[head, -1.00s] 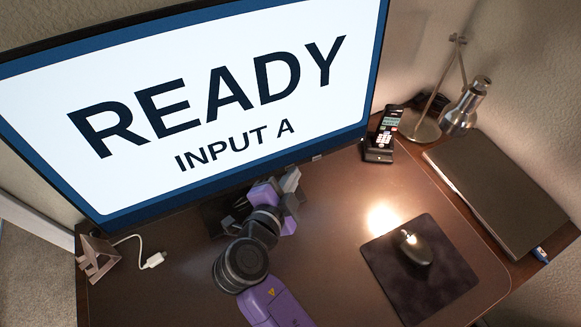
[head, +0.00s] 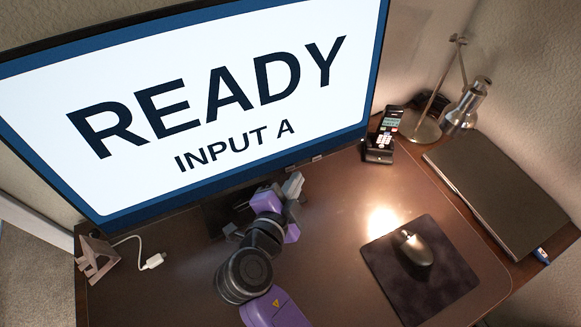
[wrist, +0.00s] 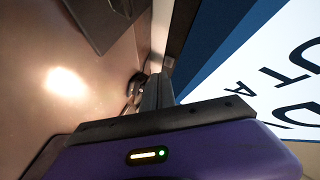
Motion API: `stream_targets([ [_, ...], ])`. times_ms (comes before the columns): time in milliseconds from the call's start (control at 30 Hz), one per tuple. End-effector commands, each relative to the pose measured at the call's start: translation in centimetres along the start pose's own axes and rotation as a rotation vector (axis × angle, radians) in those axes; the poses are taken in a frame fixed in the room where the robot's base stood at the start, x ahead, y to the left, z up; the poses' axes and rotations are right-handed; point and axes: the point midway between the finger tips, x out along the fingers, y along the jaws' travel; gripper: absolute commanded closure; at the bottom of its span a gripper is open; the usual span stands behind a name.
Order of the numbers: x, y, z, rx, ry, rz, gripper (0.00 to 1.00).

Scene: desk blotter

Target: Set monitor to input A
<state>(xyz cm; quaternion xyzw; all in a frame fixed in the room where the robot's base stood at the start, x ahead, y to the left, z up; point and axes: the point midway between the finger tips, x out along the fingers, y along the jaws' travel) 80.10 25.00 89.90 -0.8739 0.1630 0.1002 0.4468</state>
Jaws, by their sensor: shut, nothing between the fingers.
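The monitor (head: 210,95) stands at the back of the desk, and its screen reads "READY" and "INPUT A". Part of its screen also shows at the right of the wrist view (wrist: 285,85). A small light-coloured part (head: 317,157) sits on its lower bezel, right of centre. My gripper (head: 295,184) is shut and empty, in front of and below the lower bezel, left of that part. In the wrist view my shut fingers (wrist: 158,92) point up along the monitor's lower edge. I cannot tell whether they touch it.
A phone in its cradle (head: 381,140) stands right of the monitor. A lamp (head: 465,105) and a dark laptop or folder (head: 505,190) are at the right. A mouse (head: 415,248) lies on a dark pad (head: 385,275). A white cable (head: 152,261) lies at the left.

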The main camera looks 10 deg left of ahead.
Motion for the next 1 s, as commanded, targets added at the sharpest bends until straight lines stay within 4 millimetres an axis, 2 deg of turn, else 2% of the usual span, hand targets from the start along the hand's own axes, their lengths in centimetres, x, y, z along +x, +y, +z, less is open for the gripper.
stream_targets([
  [600, -3.3, 2.4, -2.4, 0.000, -0.001, 0.001, 1.00],
  [1000, -3.5, 2.5, -2.5, 0.000, 0.000, 0.000, 1.00],
])
